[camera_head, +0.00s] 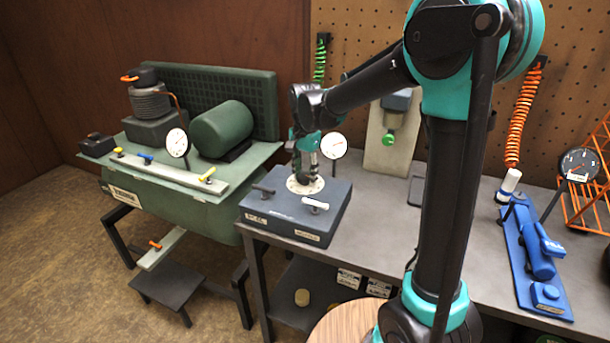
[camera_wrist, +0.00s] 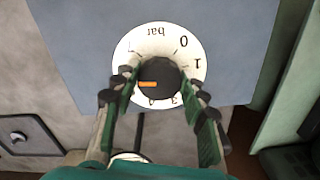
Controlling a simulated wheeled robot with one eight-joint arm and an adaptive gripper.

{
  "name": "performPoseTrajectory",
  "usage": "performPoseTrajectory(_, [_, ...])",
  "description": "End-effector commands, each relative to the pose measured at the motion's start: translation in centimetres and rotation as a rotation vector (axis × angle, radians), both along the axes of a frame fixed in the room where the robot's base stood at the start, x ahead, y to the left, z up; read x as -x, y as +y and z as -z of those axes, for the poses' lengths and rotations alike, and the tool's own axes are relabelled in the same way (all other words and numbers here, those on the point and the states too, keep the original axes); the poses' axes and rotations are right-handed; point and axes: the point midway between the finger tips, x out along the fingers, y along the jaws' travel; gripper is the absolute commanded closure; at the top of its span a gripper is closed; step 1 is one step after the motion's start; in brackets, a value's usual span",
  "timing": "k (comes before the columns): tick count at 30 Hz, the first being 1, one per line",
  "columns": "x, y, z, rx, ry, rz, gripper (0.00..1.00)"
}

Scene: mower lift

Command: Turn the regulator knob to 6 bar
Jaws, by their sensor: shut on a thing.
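The regulator is a dark blue-grey block (camera_head: 335,205) on the bench, with a white round dial (camera_head: 294,188) on top. In the wrist view, the dial (camera_wrist: 188,34) shows 0, 1, 3, 7 and "bar"; other numbers are covered. The black knob (camera_wrist: 160,78) is at its centre. Its orange mark (camera_wrist: 147,84) points left, toward the left finger, which hides the number there. My gripper (camera_wrist: 160,88) reaches down over the dial and is shut on the knob, one finger on each side. It also shows in the head view (camera_head: 306,172). A white gauge (camera_head: 333,145) stands behind; its reading is unclear.
A green compressor (camera_head: 222,132) stands left. A blue tool (camera_head: 537,250) and black gauge (camera_head: 579,164) are at right. The bench (camera_head: 400,240) is clear around my arm.

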Motion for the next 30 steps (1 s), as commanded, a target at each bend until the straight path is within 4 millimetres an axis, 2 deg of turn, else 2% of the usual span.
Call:
performPoseTrajectory(20, [-0.07, 0.02, -0.03, 0.0, -0.001, 0.061, 0.86])
performPoseTrajectory(21, [-0.07, 0.02, -0.03, 0.0, -0.001, 0.061, 0.54])
performPoseTrajectory(25, [-0.05, 0.02, -0.02, -0.001, -0.001, 0.061, 0.38])
performPoseTrajectory(30, [-0.03, 0.01, -0.01, 0.0, 0.0, 0.06, 0.37])
